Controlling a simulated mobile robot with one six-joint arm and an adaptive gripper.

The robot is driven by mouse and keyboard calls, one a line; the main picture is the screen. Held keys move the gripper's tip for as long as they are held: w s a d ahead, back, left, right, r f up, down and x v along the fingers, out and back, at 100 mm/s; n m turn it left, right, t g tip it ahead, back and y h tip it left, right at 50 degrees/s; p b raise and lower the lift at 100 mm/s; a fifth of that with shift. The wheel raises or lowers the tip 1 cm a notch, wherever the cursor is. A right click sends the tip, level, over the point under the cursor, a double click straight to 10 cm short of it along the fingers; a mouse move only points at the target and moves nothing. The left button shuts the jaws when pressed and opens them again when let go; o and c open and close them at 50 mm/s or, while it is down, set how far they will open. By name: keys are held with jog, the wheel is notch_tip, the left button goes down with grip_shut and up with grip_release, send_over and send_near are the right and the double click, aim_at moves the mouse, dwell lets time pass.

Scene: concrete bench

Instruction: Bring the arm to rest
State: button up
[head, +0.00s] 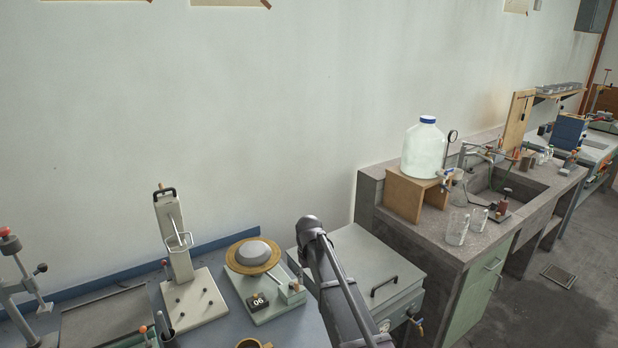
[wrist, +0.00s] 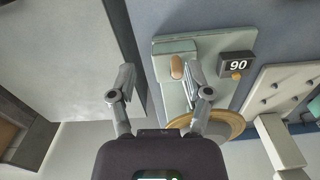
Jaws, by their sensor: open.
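My gripper (wrist: 158,76) is open, with its two grey fingers spread and nothing between them in the wrist view. How high the fingers are above these is hard to tell. In the head view my arm comes up from the bottom between the instrument and the grey box, and the gripper itself is hidden there.
The pale green instrument carries a round brass plate (head: 249,267) and a number block (head: 258,302). A white press stand (head: 175,245) is left of it. The grey box (head: 352,250) with a black handle is close right of my arm. A concrete sink bench (head: 420,231) holds a large bottle (head: 424,150).

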jog(key=s+d+m, duration=0.5)
jog(key=s+d, duration=1.3)
jog(key=s, duration=0.5)
jog(key=shift+d+m, duration=0.3)
jog(key=shift+m, duration=0.1)
